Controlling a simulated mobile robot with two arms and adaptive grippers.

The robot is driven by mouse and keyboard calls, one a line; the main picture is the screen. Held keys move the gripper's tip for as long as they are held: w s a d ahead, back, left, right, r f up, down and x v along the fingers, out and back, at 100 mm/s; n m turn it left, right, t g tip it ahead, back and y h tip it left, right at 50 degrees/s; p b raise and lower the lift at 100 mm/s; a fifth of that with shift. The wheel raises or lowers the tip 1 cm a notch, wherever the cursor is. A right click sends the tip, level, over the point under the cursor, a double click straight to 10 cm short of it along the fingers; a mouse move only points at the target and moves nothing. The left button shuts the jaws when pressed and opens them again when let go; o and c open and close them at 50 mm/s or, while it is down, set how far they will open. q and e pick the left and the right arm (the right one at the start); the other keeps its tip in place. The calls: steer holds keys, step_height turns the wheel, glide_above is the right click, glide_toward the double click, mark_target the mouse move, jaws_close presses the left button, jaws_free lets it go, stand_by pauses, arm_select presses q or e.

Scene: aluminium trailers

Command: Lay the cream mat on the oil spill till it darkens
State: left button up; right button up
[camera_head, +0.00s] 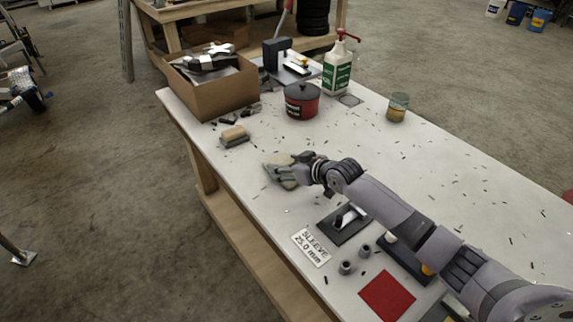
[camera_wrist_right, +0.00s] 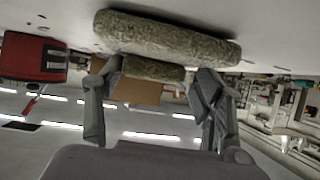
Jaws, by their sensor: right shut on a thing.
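My right gripper (camera_head: 287,172) is low over the left-middle of the white table. In the right wrist view, its two grey fingers (camera_wrist_right: 155,90) are closed around a small speckled block (camera_wrist_right: 152,68) on a thick pad, which I take to be the mat (camera_wrist_right: 165,38). The mat looks mottled grey-brown there and appears to lie against the tabletop. In the head view, only a cream-grey part of the mat (camera_head: 270,170) shows beside the fingers. I cannot make out an oil spill; any spill under the mat is hidden. My left gripper is out of view.
A red pot (camera_head: 301,101), a cardboard box (camera_head: 215,97), a white-green pump bottle (camera_head: 337,76) and an amber jar (camera_head: 397,107) stand farther back. A tan-topped block (camera_head: 234,136) lies left. A SLEEVE sign (camera_head: 311,248) and red square (camera_head: 387,297) lie near. Dark shavings are scattered about.

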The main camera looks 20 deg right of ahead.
steer(key=shift+f, duration=0.1)
steer(key=o, duration=1.2)
steer(key=shift+c, duration=0.2)
steer(key=shift+r, duration=0.25)
steer(key=shift+s+d, duration=0.15)
steer(key=shift+s, duration=0.2)
steer(key=v, duration=1.1)
steer(key=shift+s, duration=0.1)
